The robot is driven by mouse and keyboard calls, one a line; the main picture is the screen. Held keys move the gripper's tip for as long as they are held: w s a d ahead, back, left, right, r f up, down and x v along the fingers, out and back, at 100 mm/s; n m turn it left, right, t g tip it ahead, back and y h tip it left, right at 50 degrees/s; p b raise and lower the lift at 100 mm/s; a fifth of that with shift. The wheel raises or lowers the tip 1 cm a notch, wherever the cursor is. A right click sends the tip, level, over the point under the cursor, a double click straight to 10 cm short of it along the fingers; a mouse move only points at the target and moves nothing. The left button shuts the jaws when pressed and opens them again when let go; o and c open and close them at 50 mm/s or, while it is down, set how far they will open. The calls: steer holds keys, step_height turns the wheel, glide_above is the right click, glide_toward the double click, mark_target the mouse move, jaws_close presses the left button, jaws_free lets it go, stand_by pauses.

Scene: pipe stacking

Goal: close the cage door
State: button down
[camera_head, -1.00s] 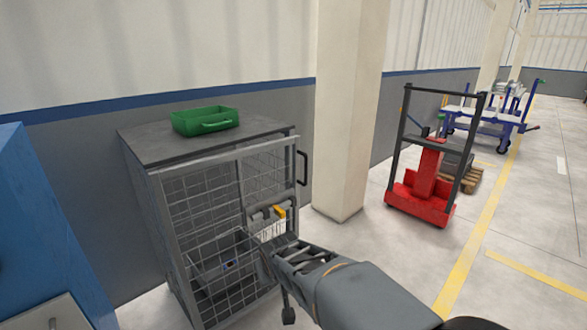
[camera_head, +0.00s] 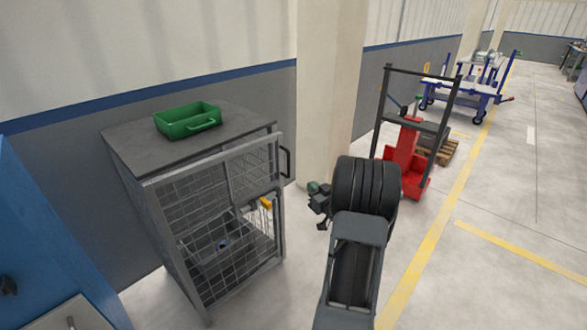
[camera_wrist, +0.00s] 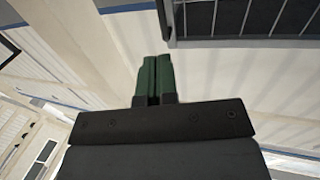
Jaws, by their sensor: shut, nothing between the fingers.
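The grey wire cage (camera_head: 172,240) stands left of centre in the head view. Its mesh door (camera_head: 253,172) is on the front, with an upright edge bar at the right; it looks near the frame, but I cannot tell whether it is fully closed. A black handle (camera_head: 287,161) shows beside that right edge. My gripper (camera_head: 314,188) is to the right of the cage, apart from the door. Its green fingers (camera_wrist: 155,80) are together and empty in the wrist view.
A green bin (camera_head: 187,120) sits on the cage top. A pale pillar (camera_head: 325,90) stands behind my gripper. A red lift truck (camera_head: 400,155) and blue carts (camera_head: 465,90) are at the right. A blue cabinet (camera_head: 45,240) is at the left.

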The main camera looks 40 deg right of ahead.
steer(key=w+d+b, duration=0.1)
steer(key=w, duration=1.1)
steer(key=shift+w+b, duration=0.35)
steer(key=shift+d, duration=0.1)
